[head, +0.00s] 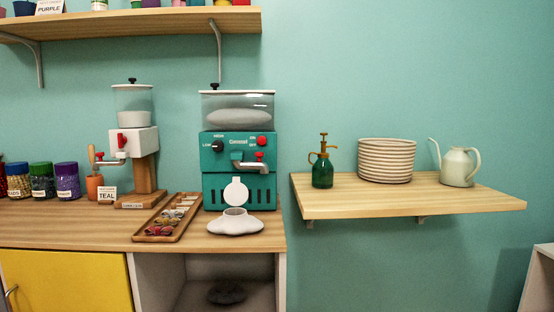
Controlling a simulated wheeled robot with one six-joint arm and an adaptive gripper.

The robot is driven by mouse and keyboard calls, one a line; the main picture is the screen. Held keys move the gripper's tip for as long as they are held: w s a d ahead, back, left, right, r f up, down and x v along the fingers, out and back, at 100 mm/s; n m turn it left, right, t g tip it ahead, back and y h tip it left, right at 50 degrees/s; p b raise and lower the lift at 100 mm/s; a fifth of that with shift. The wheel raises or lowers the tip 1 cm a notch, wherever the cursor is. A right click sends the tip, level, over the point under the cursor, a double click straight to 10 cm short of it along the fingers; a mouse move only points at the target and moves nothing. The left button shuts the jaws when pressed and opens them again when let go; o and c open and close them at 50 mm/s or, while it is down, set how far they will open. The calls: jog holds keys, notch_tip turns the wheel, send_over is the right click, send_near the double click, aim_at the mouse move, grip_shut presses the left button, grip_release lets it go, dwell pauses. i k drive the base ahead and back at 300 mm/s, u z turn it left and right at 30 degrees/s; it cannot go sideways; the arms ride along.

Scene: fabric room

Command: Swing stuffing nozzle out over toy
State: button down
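A teal stuffing machine (212,185) with a clear hopper of white filling stands on the wooden counter. Its silver nozzle (250,166), topped by a red tap, is on the machine's upper front and points to the right. A pale, flat, lobed thing with a raised round opening (235,226), which looks like the toy, lies on the counter in front of the machine. The nozzle is above and behind it, with its tip a little to the right of the opening. A white disc (236,191) shows on the machine's front between them. My gripper is not in view.
A wooden tray of small items (167,218) lies left of the toy. A white dispenser (134,142) and jars (67,181) stand further left. A wall shelf (410,200) at right holds a green sprayer (322,168), stacked plates (385,161) and a watering can (458,166).

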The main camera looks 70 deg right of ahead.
aim_at(259, 164)
jog(key=z, duration=2.15)
